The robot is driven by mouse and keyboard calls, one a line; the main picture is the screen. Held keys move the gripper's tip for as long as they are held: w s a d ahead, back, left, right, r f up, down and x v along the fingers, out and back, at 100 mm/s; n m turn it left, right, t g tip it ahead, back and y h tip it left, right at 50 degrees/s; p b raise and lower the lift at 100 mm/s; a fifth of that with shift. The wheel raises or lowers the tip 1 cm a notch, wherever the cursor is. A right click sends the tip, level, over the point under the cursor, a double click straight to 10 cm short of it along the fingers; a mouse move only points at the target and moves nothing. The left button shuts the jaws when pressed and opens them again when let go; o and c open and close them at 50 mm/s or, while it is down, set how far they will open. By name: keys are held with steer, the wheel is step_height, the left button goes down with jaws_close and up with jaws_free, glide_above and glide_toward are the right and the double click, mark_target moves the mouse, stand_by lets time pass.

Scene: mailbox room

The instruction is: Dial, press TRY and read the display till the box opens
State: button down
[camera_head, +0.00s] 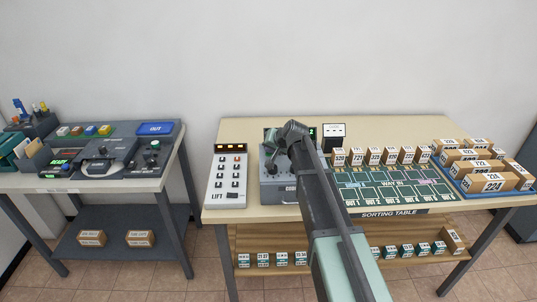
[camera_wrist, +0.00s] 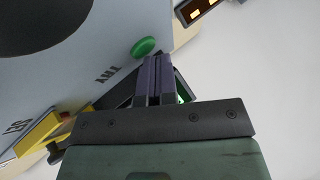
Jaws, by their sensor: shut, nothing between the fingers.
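The grey dial box (camera_head: 286,192) stands on the sorting table, mostly hidden behind my arm. In the wrist view its light face (camera_wrist: 75,60) shows part of a large dark round dial (camera_wrist: 40,20), a green button (camera_wrist: 146,46) beside the letters TRY, and a yellow part (camera_wrist: 38,134) near the letters SET. My gripper (camera_wrist: 157,62) is shut and empty, its fingertips close beside the green button; I cannot tell whether they touch. A dark display with a green glow (camera_wrist: 184,92) is mostly covered by the fingers. In the head view a green digit (camera_head: 313,132) peeks out beside my wrist.
Left of the box stands the LIFT panel (camera_head: 227,178) with an orange display. To the right are the green sorting mat (camera_head: 388,190), a row of numbered boxes (camera_head: 373,156) and a blue tray (camera_head: 463,187) of larger boxes. Another bench (camera_head: 92,184) stands at left.

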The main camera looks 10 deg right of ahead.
stand_by(0.3)
steer(key=shift+r+p, duration=0.85)
step_height(320, 180, up, 5)
steer(key=p, duration=0.5)
stand_by(0.4)
